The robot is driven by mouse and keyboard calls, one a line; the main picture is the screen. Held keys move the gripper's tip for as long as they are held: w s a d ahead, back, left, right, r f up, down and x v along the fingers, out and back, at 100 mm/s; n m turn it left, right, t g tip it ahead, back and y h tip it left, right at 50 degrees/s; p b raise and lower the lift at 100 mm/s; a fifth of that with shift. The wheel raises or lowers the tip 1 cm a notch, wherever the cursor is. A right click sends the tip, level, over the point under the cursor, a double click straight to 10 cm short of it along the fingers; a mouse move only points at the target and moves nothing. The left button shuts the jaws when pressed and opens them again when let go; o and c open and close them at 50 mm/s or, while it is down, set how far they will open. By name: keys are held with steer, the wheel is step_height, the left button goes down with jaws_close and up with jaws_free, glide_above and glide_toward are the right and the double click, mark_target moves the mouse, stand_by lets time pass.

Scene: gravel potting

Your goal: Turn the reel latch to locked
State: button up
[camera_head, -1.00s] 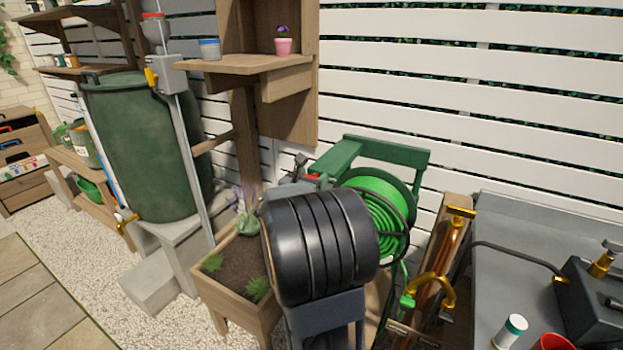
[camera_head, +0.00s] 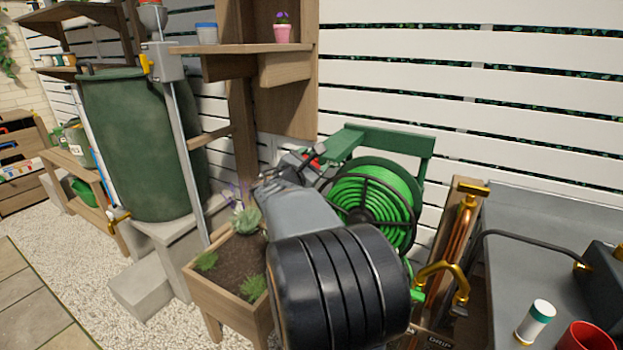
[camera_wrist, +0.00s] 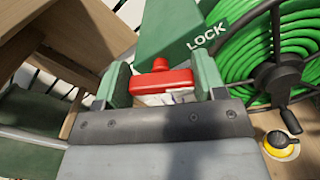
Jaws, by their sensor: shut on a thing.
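The red reel latch (camera_wrist: 162,82) sits between the two fingers of my gripper (camera_wrist: 160,80) in the wrist view, and the fingers are shut on it. A small red knob stands up at its far edge. Part of the latch is hidden behind the grey gripper body. A white "LOCK" label is on the green reel frame (camera_wrist: 165,32) just beyond it. In the head view my gripper (camera_head: 308,162) reaches the left side of the green hose reel (camera_head: 378,200), with a bit of red latch showing. Which way the latch is turned cannot be told.
A wooden planter (camera_head: 235,268) stands at left below my arm, and a wooden shelf (camera_head: 245,50) juts out above. A copper pipe with a brass tap (camera_head: 445,275) and a grey bench (camera_head: 525,235) are at right. A yellow-and-black knob (camera_wrist: 281,144) is beside the reel.

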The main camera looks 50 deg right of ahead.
steer(key=m+b, duration=0.2)
steer(key=f+m+b, duration=0.1)
steer(key=b, duration=0.2)
steer(key=shift+m+b, duration=0.3)
steer(key=shift+m, duration=0.1)
steer(key=m+b, duration=0.3)
steer(key=b, duration=0.2)
steer(key=shift+s, duration=0.1)
steer(key=m+b, duration=0.3)
steer(key=shift+r+m+b, duration=0.1)
steer(key=shift+m+b, duration=0.2)
steer(key=shift+b, duration=0.05)
steer(key=shift+r+m+b, duration=0.1)
steer(key=shift+m+b, duration=0.8)
steer(key=shift+b, duration=0.05)
steer(key=shift+r, duration=0.1)
steer(key=o, duration=0.9)
steer(key=p+v, duration=0.1)
steer(key=v, duration=1.2)
steer(key=shift+s+a, duration=0.1)
steer(key=shift+a, duration=0.3)
